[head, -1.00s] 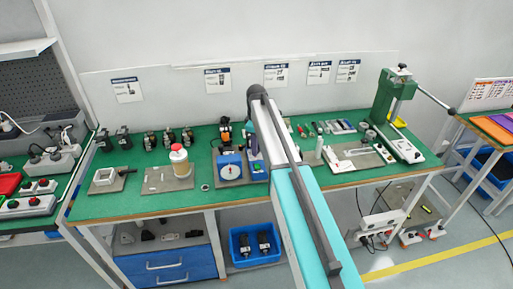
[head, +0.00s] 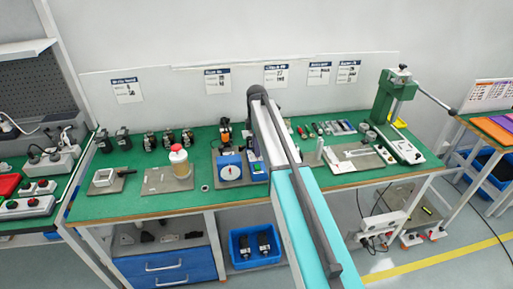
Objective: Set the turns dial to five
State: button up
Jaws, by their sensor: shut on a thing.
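A blue box (head: 222,160) stands on a grey plate near the middle of the green bench. A round white dial (head: 231,172) is on its front face. It is likely the turns dial, but its marks and pointer are too small to read. A second blue block (head: 257,171) sits just right of it, beside my arm. My arm reaches from the lower right up over the bench, its upper end behind and to the right of the blue box. My gripper is hidden behind my own arm, so its contact with the dial cannot be seen.
Several dark motors line the back left. A green press (head: 393,95) stands at the right, with small tools left of it. Bare green bench shows along the front left.

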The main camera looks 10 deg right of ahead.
jog(key=o, duration=1)
jog(key=shift+r, duration=0.2)
jog(key=shift+r+b, duration=1.5)
jog(key=shift+r, duration=5.25)
